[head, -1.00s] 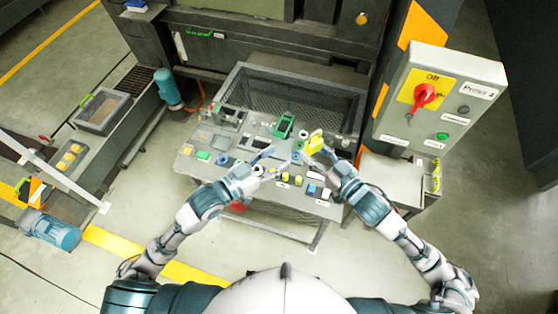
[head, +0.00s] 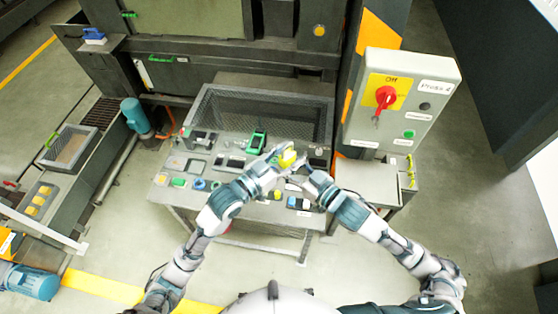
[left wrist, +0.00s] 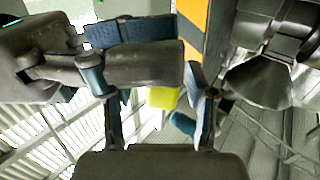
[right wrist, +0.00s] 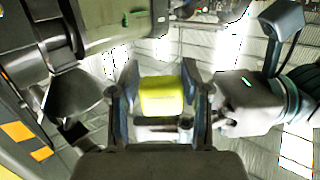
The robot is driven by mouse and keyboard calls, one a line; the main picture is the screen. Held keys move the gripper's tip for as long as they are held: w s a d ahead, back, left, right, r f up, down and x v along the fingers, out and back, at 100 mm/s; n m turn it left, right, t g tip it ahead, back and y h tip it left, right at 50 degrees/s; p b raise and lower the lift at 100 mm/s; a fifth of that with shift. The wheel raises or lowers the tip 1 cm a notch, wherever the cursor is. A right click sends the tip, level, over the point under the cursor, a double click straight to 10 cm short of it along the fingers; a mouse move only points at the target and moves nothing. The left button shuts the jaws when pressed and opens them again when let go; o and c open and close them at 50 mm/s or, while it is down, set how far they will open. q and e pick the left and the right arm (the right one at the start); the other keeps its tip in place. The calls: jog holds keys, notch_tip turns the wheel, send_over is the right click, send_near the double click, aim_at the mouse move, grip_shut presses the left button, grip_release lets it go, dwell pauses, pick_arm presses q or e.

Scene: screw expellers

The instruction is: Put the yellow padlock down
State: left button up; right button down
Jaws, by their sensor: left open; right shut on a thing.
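The yellow padlock (head: 288,158) is held above the table between my two grippers, which are close together. My right gripper (head: 299,168) is shut on it; in the right wrist view the padlock's yellow body (right wrist: 161,96) sits between the two fingers. My left gripper (head: 277,160) is open beside the padlock. In the left wrist view the yellow body (left wrist: 163,97) shows between its spread fingers, partly behind dark gripper parts. I cannot tell whether the left fingers touch it. The shackle is not clear in any view.
The table (head: 167,195) under my grippers carries several small coloured items and dark trays. A green item (head: 256,142) lies behind the grippers. A mesh bin (head: 305,118) stands at the back. A control box with a red switch (head: 386,97) stands at the right.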

jog(key=shift+a, duration=0.1)
pick_arm(q)
jog(key=shift+c, duration=0.5)
grip_shut()
pick_arm(e)
jog(key=shift+c, duration=2.3)
grip_release()
